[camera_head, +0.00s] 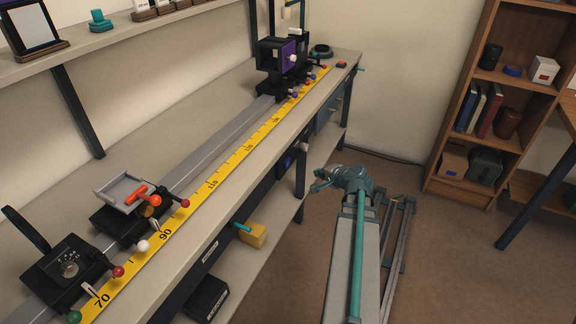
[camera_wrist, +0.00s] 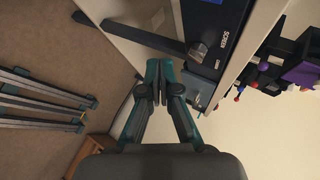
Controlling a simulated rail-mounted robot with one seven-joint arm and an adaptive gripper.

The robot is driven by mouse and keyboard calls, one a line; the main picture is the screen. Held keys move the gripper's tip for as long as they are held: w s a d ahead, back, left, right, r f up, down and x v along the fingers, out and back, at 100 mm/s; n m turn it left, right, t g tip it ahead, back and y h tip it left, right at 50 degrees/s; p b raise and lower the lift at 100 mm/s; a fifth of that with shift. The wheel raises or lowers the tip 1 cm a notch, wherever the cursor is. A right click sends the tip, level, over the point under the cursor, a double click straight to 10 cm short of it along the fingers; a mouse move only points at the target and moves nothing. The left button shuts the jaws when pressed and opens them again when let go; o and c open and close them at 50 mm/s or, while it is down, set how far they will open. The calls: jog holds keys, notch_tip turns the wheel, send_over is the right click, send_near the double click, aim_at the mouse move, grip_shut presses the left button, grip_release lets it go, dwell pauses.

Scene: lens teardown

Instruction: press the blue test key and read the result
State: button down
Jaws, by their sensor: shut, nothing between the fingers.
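My gripper (camera_head: 322,182) is to the right of the bench, out in front of its front side. In the wrist view its two dark fingers (camera_wrist: 158,72) are together and empty. A small blue patch (camera_head: 284,162) shows on the bench's front in the head view. I cannot tell whether it is the blue test key. No readable result shows.
The bench (camera_head: 215,85) carries a rail with a yellow scale (camera_head: 215,182) and several mounted carriages. A bookcase (camera_head: 465,115) stands at the right.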

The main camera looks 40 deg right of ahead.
jog(key=shift+w, duration=0.1)
jog(key=w+a+p, duration=0.2)
jog(key=w+a, duration=0.2)
jog(key=w, duration=0.3)
jog(key=shift+w, duration=0.25)
jog(key=shift+w+a, duration=0.15)
jog(key=shift+a, duration=0.05)
dwell(1.4)
jog(key=shift+w+a, duration=0.15)
jog(key=shift+w, duration=0.1)
jog(key=shift+w+a, duration=0.15)
jog(key=shift+w, duration=0.15)
dwell(0.8)
jog(key=shift+s, duration=0.1)
dwell(0.3)
jog(key=shift+s+d, duration=0.35)
jog(key=shift+s, duration=0.25)
jog(key=shift+s, duration=0.1)
jog(key=shift+s+d+b, duration=0.3)
jog(key=shift+s+d, duration=0.1)
jog(key=shift+s, duration=0.3)
jog(key=shift+s+d+b, duration=0.3)
jog(key=shift+s+d, duration=0.1)
jog(key=shift+s, duration=0.3)
jog(key=shift+s+d+b, duration=0.3)
jog(key=shift+s+d, duration=0.1)
jog(key=shift+s, duration=0.3)
